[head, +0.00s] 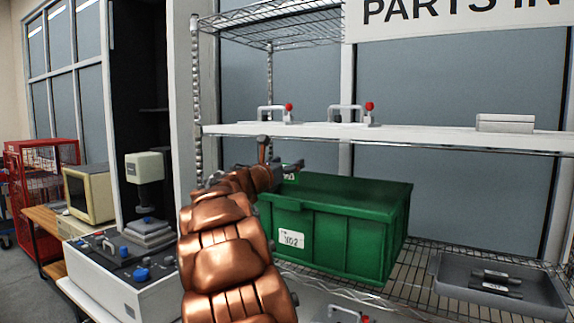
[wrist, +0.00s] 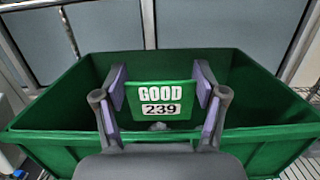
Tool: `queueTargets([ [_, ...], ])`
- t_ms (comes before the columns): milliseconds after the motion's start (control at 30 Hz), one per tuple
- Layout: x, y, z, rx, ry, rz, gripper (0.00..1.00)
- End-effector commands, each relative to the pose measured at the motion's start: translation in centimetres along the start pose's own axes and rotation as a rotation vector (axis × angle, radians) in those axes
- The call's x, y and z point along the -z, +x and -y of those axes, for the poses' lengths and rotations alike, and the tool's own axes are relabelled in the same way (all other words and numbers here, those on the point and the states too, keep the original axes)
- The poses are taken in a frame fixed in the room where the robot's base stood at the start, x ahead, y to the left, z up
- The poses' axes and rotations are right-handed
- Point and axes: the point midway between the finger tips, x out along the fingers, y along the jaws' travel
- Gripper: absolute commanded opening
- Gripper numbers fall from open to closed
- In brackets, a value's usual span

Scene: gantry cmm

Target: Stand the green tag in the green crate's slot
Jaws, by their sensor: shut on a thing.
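The green tag (wrist: 157,100), marked GOOD 239, is upright between the two fingers of my gripper (wrist: 160,95), which is shut on it by its sides. In the head view my gripper (head: 286,168) is at the back left rim of the green crate (head: 340,222), with a bit of the tag (head: 291,177) showing. The crate has a white label on its front. In the wrist view the open crate (wrist: 60,115) spreads around and behind the tag. A small pale thing shows below the tag. The slot cannot be made out; the tag and fingers cover that part.
A white shelf board (head: 420,136) with red-knobbed clamps (head: 350,112) runs close above the crate. A grey tray (head: 500,285) with dark parts lies right of the crate on the wire shelf. A white bench machine (head: 125,270) stands at the left.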

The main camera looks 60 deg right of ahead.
Motion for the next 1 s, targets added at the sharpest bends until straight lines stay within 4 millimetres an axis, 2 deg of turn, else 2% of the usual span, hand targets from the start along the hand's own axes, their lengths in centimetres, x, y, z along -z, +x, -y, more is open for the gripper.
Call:
queueTargets([
  [1000,5.0,-0.6,0.0,-0.001,-0.001,0.001,0.53],
])
